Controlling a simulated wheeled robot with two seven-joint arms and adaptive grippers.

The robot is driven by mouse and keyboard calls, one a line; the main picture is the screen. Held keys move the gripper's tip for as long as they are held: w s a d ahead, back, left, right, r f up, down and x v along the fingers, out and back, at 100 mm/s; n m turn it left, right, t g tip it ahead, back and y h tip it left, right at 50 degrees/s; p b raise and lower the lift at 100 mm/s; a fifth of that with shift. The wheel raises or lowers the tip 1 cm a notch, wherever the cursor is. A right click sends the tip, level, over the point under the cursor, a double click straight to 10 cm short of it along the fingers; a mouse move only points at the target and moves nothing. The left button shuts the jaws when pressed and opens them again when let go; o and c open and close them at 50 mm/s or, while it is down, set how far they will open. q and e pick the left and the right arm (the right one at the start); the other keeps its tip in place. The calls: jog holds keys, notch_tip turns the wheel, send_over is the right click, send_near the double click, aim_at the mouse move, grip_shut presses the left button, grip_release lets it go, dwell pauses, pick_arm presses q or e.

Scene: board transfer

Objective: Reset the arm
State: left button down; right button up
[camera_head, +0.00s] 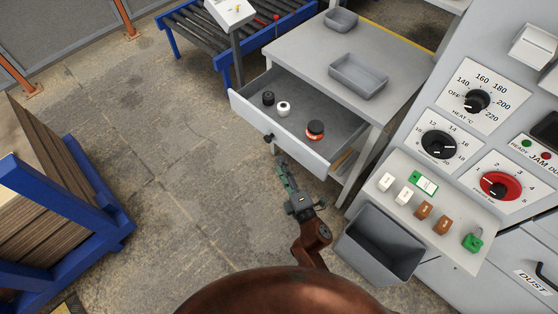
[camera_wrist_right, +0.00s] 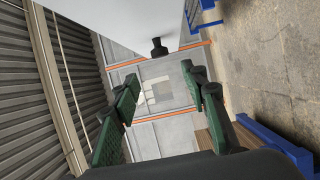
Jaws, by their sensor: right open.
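My right gripper (camera_head: 285,180) is in the head view, just in front of the open drawer (camera_head: 300,148) of the grey table. Its green fingers are spread apart, with nothing between them; they also show in the right wrist view (camera_wrist_right: 160,95). The drawer's dark knob (camera_head: 268,138) sits beyond the fingertips, apart from them, and a dark knob shows ahead in the wrist view (camera_wrist_right: 158,46). My right arm is brown and reaches up from the bottom of the head view. My left gripper is in neither view.
The drawer holds a black knob (camera_head: 268,98), a white one (camera_head: 283,108) and an orange-and-black one (camera_head: 315,130). Grey trays (camera_head: 358,75) stand on the table. A dial panel (camera_head: 470,130) and grey bin (camera_head: 380,245) are at right. A blue rack (camera_head: 70,215) stands left; the floor between is clear.

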jog(key=shift+f, duration=0.1)
dwell(0.5)
